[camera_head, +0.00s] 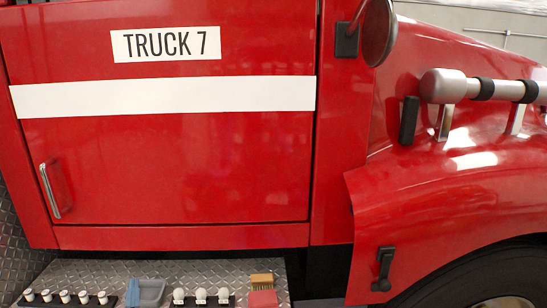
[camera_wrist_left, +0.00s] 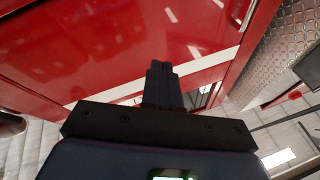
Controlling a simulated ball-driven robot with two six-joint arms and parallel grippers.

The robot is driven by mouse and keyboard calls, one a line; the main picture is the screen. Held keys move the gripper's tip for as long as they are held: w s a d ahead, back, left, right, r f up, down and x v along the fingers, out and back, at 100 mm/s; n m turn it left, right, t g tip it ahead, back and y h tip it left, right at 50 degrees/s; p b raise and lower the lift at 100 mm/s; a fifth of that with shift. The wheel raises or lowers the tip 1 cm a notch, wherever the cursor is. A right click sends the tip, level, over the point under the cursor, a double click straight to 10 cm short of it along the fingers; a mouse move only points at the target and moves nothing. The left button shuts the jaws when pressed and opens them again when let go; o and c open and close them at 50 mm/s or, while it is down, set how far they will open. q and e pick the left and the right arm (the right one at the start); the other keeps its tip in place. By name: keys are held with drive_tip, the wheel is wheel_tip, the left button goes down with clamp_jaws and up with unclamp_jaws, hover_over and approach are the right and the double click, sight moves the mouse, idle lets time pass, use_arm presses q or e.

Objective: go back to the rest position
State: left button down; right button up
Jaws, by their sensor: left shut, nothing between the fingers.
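My left gripper (camera_wrist_left: 161,68) shows in the left wrist view. Its dark fingers are together with nothing between them. It points toward the red side of the fire truck (camera_wrist_left: 130,35). I cannot tell how far apart they are. No gripper shows in the head view, and my right gripper is out of sight. In the head view the truck's red door (camera_head: 185,160) is closed, with a white stripe and a "TRUCK 7" sign (camera_head: 166,44).
A diamond-plate step (camera_head: 215,270) below the door holds a grey-blue tray (camera_head: 146,292), a rack with white knobs (camera_head: 201,297) and a brush (camera_head: 262,281). A silver cylinder (camera_head: 443,87) is mounted on the hood at right. A round mirror (camera_head: 378,32) sticks out above.

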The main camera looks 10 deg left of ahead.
use_arm(q)
drive_tip(key=s+d+f+g+h, duration=0.1)
drive_tip(key=s+d+f+h, duration=0.3)
drive_tip(key=s+d, duration=0.6)
drive_tip(key=s+d+f+g+h+b, duration=0.1)
drive_tip(key=s+d+f+h, duration=0.4)
drive_tip(key=s+d+f, duration=0.4)
drive_tip(key=s+d, duration=0.2)
drive_tip(key=s, duration=0.2)
drive_tip(key=shift+s+d+f+m+b, duration=0.15)
drive_tip(key=shift+s+f+m+b, duration=0.15)
drive_tip(key=shift+m, duration=0.1)
drive_tip(key=shift+w, duration=0.1)
